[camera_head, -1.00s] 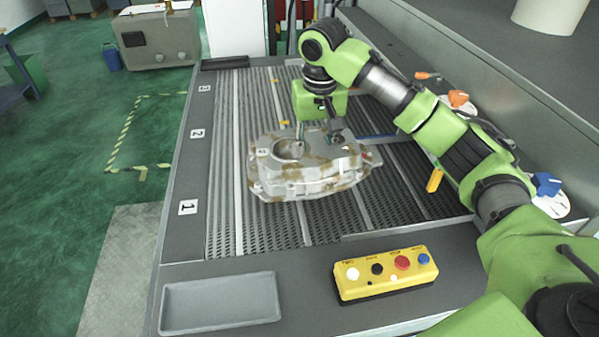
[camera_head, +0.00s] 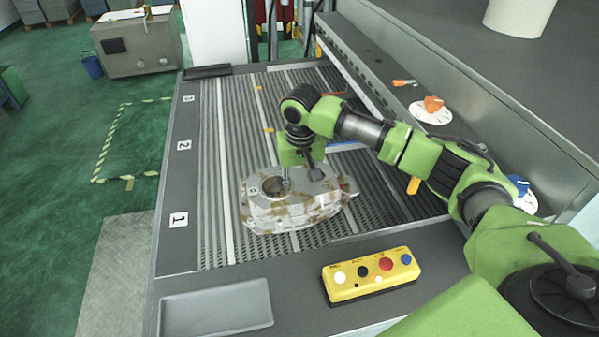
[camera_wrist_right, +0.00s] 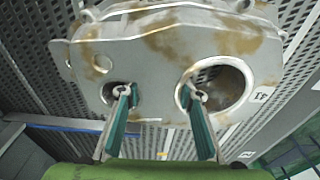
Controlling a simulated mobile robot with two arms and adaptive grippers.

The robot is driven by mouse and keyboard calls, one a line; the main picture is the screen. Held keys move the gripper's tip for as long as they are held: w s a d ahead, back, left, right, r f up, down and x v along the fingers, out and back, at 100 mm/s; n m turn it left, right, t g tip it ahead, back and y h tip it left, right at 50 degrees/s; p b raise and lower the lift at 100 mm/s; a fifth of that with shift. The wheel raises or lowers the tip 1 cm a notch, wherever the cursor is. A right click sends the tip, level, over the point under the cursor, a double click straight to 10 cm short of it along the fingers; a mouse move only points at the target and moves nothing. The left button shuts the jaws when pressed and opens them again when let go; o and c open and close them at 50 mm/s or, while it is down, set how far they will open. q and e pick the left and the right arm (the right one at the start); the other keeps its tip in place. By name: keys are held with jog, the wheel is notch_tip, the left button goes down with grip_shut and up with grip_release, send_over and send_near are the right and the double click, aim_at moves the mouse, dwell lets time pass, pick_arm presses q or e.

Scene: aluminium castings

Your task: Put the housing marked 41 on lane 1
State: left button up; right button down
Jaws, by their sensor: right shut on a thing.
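The housing (camera_head: 293,212) is a grey casting with brown stains, over the near part of the ribbed bed, level with the lane 1 plate (camera_head: 178,220). My right gripper (camera_head: 302,182) is shut on it from above. In the right wrist view, the gripper (camera_wrist_right: 160,95) has one fingertip at the small hole and the other at the rim of the large bore of the housing (camera_wrist_right: 150,50). A small white tag on it shows upside down and seems to read 41. I cannot tell whether its underside touches the bed. My left gripper is out of view.
Plates for lane 2 (camera_head: 184,146) and lane 3 (camera_head: 188,98) lie farther back on the left edge. A yellow button box (camera_head: 371,277) and an empty grey tray (camera_head: 216,308) sit on the front ledge. A raised grey ledge with dials (camera_head: 430,110) bounds the right.

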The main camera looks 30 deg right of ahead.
aim_at(300, 183)
jog(key=shift+w, duration=0.1)
jog(key=c, duration=1.9)
grip_release()
jog(key=shift+f, duration=0.15)
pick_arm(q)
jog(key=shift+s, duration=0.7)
pick_arm(e)
jog(key=o, duration=0.5)
jog(key=shift+a, duration=0.1)
jog(key=shift+c, duration=0.2)
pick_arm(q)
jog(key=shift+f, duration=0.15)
pick_arm(e)
jog(key=shift+r, duration=0.2)
jog(key=r+b, duration=0.1)
jog(key=r, duration=0.2)
jog(key=s+r+b, duration=0.1)
jog(key=r+b, duration=0.1)
jog(key=r, duration=0.2)
jog(key=r+b, duration=0.1)
jog(key=r, duration=0.2)
jog(key=shift+s+a+r, duration=0.15)
jog(key=shift+a, duration=0.05)
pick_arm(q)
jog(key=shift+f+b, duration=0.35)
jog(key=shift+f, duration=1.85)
pick_arm(e)
jog(key=shift+s+r, duration=0.1)
jog(key=shift+r, duration=0.65)
